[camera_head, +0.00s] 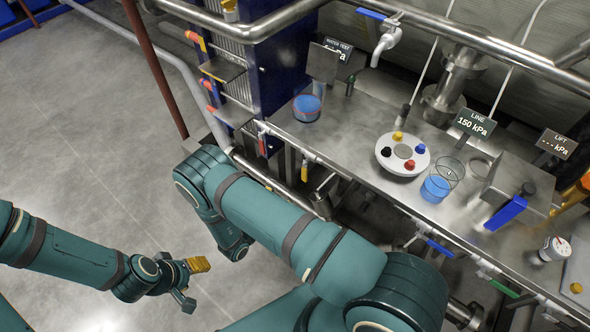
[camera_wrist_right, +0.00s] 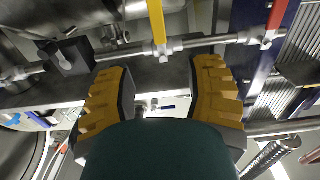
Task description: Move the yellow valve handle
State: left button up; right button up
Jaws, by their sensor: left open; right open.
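The yellow valve handle (camera_head: 304,171) hangs below the front edge of the steel counter, right of a red handle. In the right wrist view the yellow handle (camera_wrist_right: 157,25) points up from a horizontal pipe, beyond the fingertips. My right gripper (camera_wrist_right: 160,95) is open, with its two yellow ribbed fingers either side of the view and nothing between them. It is apart from the handle. In the head view the right gripper is hidden by my arm. My left gripper (camera_head: 189,282) is open and empty over the floor at lower left.
A red handle (camera_wrist_right: 277,14) sits on the same pipe. A brown post (camera_head: 157,65) stands at left. The left floor is clear.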

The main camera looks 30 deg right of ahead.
aim_at(304, 172)
jog(key=b+x, duration=0.1)
jog(key=x, duration=1.2)
jog(key=shift+d+r, duration=0.1)
jog(key=shift+o, duration=0.2)
grip_shut()
